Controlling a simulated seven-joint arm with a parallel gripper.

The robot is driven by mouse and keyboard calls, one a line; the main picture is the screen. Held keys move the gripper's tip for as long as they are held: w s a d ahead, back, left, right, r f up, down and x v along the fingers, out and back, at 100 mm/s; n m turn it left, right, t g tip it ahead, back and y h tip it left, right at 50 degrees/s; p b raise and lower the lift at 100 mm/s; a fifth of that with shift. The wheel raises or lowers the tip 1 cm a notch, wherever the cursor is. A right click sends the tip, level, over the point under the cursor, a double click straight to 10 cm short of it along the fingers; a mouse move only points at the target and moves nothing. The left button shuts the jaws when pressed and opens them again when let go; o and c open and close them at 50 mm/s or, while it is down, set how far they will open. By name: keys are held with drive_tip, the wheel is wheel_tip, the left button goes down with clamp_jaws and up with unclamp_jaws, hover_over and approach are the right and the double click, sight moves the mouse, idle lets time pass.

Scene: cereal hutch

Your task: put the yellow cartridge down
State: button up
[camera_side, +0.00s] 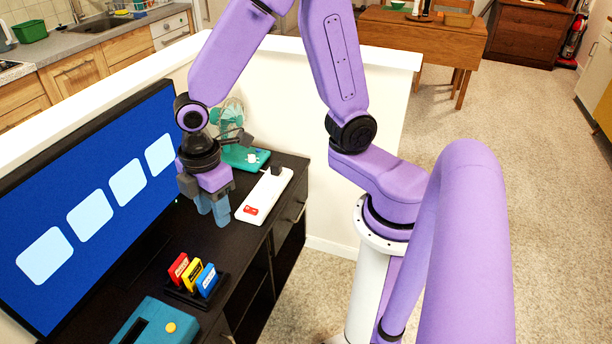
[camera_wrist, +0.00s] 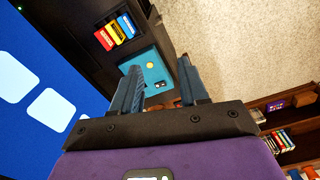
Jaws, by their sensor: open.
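The yellow cartridge (camera_side: 193,275) stands upright in a small black rack (camera_side: 172,294), between a red cartridge (camera_side: 178,268) and a blue cartridge (camera_side: 207,280). In the wrist view the yellow cartridge (camera_wrist: 114,34) also sits between the red and blue ones, ahead of the fingers. My gripper (camera_side: 213,218) is above the black cabinet top, apart from the rack and farther back along the cabinet. In the wrist view its two blue fingers (camera_wrist: 165,80) are spread with nothing between them.
A teal console (camera_side: 155,325) with a yellow button lies in front of the rack. A white power strip (camera_side: 265,195) is right of my gripper, and a teal fan (camera_side: 240,150) stands behind it. A large blue screen (camera_side: 95,210) runs along the left.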

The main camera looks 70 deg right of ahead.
drive_tip(key=s+d+r+m, duration=0.1)
drive_tip(key=s+d+r, duration=0.2)
drive_tip(key=s, duration=0.5)
drive_tip(key=s+d+r+m, duration=0.1)
drive_tip(key=s+d+r, duration=0.2)
drive_tip(key=s, duration=0.5)
drive_tip(key=shift+d, duration=0.7)
